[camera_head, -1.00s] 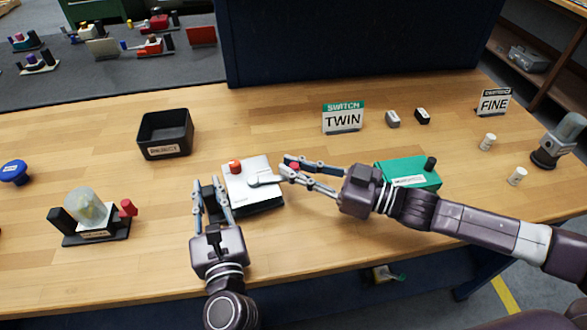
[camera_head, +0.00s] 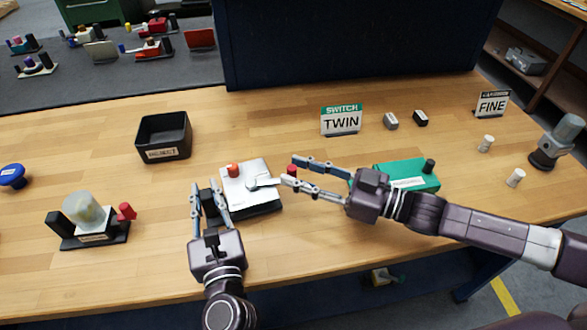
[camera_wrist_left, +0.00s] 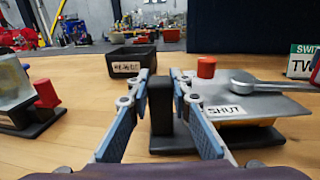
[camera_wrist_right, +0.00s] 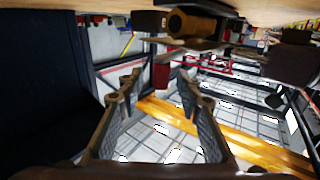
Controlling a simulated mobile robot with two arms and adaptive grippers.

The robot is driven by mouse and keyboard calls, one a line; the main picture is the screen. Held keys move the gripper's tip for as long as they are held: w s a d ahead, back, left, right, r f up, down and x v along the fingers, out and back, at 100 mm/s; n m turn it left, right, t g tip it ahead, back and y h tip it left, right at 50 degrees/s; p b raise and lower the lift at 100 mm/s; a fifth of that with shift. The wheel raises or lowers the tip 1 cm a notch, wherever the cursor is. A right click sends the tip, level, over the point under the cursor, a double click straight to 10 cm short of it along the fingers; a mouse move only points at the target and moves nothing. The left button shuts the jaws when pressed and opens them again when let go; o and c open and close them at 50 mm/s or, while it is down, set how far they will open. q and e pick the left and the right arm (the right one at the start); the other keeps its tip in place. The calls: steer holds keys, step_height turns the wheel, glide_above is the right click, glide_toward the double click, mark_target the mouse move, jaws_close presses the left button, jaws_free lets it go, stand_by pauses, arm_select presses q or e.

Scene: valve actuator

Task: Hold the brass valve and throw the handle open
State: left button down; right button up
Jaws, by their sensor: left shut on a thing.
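The valve fixture has a white plate (camera_head: 236,180) on a black base, with an orange knob (camera_head: 233,170) on top. A SHUT label (camera_wrist_left: 226,110) shows in the left wrist view. A grey lever handle (camera_head: 262,183) ends in a red grip (camera_head: 292,170). Brass parts (camera_wrist_right: 195,22) show in the right wrist view, where the red grip (camera_wrist_right: 162,73) hangs between the fingers. My left gripper (camera_head: 206,184) is shut on the fixture's black upright block (camera_wrist_left: 162,105). My right gripper (camera_head: 290,170) is open around the red grip, fingers apart; contact is not visible.
A black REJECT bin (camera_head: 165,136) stands behind left. Another fixture with a cloudy dome (camera_head: 84,210) is at left. A green box (camera_head: 408,175) lies behind my right gripper. A TWIN sign (camera_head: 341,120) stands at the back. The table front is clear.

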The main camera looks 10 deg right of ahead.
steer(key=v, duration=1)
steer(key=shift+d, duration=0.2)
steer(key=shift+s, duration=0.15)
steer(key=shift+c, duration=0.6)
